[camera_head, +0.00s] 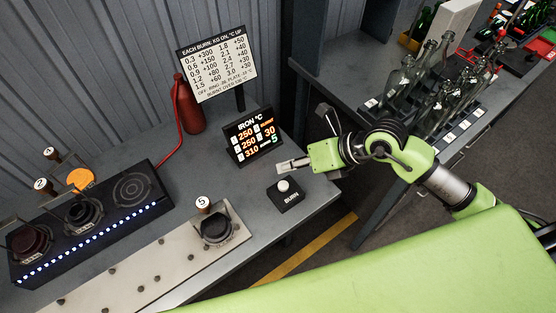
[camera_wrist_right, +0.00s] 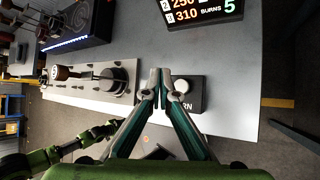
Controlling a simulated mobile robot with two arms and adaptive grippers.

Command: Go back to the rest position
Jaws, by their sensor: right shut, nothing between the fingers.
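My right gripper (camera_head: 281,166) is shut and empty, just above and behind the white-topped BURN button (camera_head: 284,187) on the grey bench. In the right wrist view its fingertips (camera_wrist_right: 160,76) meet beside the white button (camera_wrist_right: 181,86), apart from it as far as I can tell. My right arm reaches in from the right in the head view. My left arm does not show there; a green and black arm (camera_wrist_right: 62,147) at the lower left of the wrist view appears to be mine, with its gripper too small to read.
The IRON display (camera_head: 253,134) stands behind the button, reading 250, 250, 310 and BURNS 5. A red extinguisher (camera_head: 189,104) and glass bottles (camera_head: 432,95) stand farther back.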

